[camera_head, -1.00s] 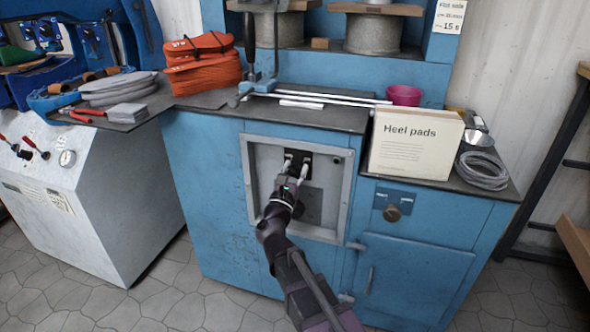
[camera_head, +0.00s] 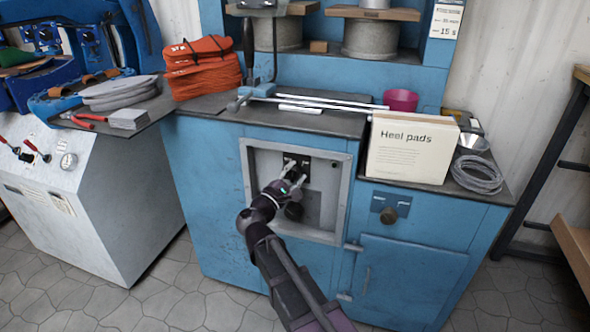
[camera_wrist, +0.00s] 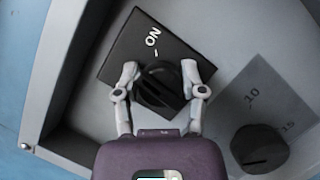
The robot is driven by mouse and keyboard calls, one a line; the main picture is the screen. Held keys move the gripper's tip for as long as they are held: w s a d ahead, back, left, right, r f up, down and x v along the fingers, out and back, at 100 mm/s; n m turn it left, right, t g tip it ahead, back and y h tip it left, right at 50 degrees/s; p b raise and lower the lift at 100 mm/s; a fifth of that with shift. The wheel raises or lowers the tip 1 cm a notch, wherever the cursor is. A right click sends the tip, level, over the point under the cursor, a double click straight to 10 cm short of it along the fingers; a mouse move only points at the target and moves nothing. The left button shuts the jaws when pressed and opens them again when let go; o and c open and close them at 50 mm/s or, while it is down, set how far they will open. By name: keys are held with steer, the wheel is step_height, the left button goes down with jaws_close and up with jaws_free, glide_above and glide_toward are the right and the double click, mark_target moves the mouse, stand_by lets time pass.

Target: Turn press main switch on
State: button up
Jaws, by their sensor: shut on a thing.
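The press main switch is a black rotary knob (camera_wrist: 158,86) on a dark square plate (camera_wrist: 126,46) marked "ON", set in a grey recessed panel. In the wrist view my gripper (camera_wrist: 162,78) has one finger on each side of the knob and is shut on it. The knob's raised grip is partly hidden between the fingers, and I cannot tell exactly where it points. In the head view the dark switch plate (camera_head: 304,161) shows behind my gripper (camera_head: 291,174) in the framed recess (camera_head: 325,205) of the blue press cabinet.
A second black knob (camera_wrist: 260,148) with "10" and "15" marks sits close by in the same recess. The recess's raised metal frame (camera_head: 349,195) surrounds my gripper. A "Heel pads" box (camera_head: 412,150) and an orange bundle (camera_head: 203,75) stand on the worktop above.

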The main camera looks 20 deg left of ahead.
steer(key=m+g+p, duration=0.1)
steer(key=m, duration=0.1)
steer(key=m+p, duration=0.1)
steer(key=m, duration=0.2)
steer(key=shift+w+a+r+g+h, duration=0.1)
steer(key=shift+g+h, duration=0.2)
steer(key=shift+g, duration=0.1)
steer(key=shift+f+m+g+p, duration=0.2)
steer(key=shift+m+g+p, duration=0.55)
steer(key=shift+m, duration=0.75)
steer(key=o, duration=1.2)
steer(key=shift+c, duration=0.2)
steer(key=v, duration=1.2)
steer(key=shift+f, duration=0.15)
